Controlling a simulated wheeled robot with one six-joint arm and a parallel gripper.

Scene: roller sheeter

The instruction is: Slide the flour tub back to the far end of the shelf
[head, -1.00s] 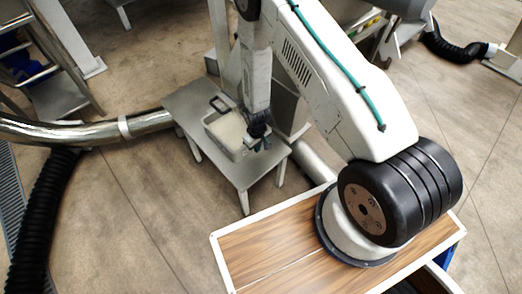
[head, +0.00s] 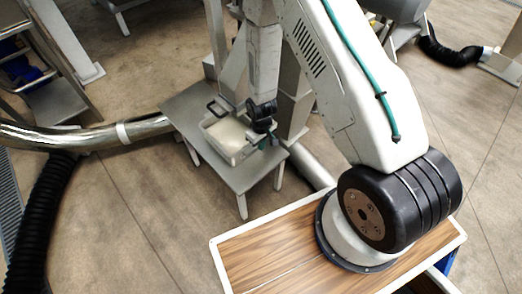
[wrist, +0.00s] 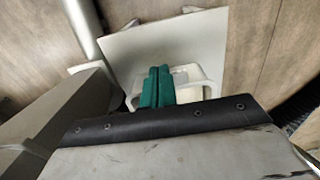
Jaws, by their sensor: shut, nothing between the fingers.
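The flour tub (head: 226,136) is a pale, open rectangular tub with pale contents and a dark handle at its far left end. It stands upright on the small grey shelf (head: 238,181). My gripper (head: 266,144) is at the tub's right end, its teal fingers closed together. In the wrist view the shut fingers (wrist: 158,87) overlap the white tub (wrist: 210,91), with the shelf (wrist: 122,48) around it. I cannot tell whether the fingers touch the tub. My wrist hides part of the tub's right end.
A shiny metal pipe (head: 75,137) runs to the shelf's left side. Grey machine legs (head: 297,100) stand behind and to the right of the shelf. A black corrugated hose (head: 38,220) lies at the left. Open floor (head: 140,200) lies in front of the shelf.

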